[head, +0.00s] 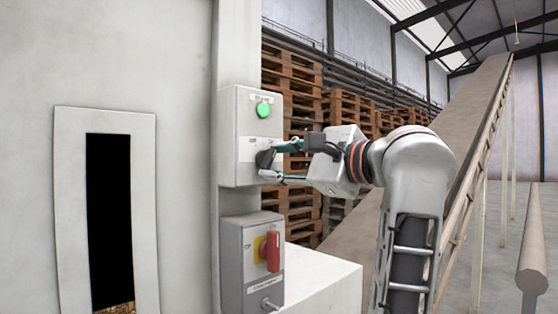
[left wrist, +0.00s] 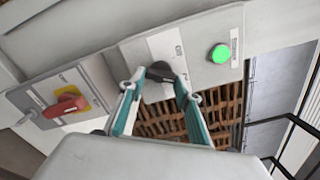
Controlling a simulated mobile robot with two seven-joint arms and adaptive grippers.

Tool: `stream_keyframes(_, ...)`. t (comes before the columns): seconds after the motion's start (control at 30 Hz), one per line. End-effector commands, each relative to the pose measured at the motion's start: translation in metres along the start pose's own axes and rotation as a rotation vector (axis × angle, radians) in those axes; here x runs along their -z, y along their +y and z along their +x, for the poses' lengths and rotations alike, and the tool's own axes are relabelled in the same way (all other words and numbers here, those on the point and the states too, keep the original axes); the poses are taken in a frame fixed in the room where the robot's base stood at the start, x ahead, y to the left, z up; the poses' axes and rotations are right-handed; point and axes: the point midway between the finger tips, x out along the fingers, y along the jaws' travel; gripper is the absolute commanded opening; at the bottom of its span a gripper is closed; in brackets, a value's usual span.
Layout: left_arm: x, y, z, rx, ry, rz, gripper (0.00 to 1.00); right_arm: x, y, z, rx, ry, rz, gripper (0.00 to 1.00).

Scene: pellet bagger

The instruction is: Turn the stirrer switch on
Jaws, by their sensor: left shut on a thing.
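The grey upper control box (head: 230,125) is mounted on a pale post. It carries a black rotary switch (head: 264,157) below a lit green lamp (head: 263,109). The fingers partly hide the knob in the head view. My right gripper is not in view.
Below is a second grey box (head: 235,255) with a red handle (head: 272,251) on a yellow plate and a small toggle-like part. A white ledge (head: 325,275) juts out at its right. A panel with a dark slot (head: 70,210) is at left. Stacked pallets and a sloped conveyor stand behind.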

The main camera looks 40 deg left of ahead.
Motion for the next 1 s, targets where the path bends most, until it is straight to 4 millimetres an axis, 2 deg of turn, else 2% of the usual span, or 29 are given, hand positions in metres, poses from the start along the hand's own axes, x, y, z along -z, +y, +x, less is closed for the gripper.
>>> stream_keyframes(0.5,-0.0003,0.0000,0.0001,0.000,-0.001,0.022,0.12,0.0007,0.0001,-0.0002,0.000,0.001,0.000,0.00)
stream_keyframes(0.53,-0.0003,0.0000,0.0001,0.000,-0.001,0.022,0.38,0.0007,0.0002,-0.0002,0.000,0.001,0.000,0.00)
stream_keyframes(0.6,-0.0002,0.0000,0.0001,0.000,-0.001,0.021,0.50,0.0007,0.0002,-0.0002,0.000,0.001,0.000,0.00)
stream_keyframes(1.0,-0.0027,-0.0041,-0.0001,0.000,0.000,0.018,0.50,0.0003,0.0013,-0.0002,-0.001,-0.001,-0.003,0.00)
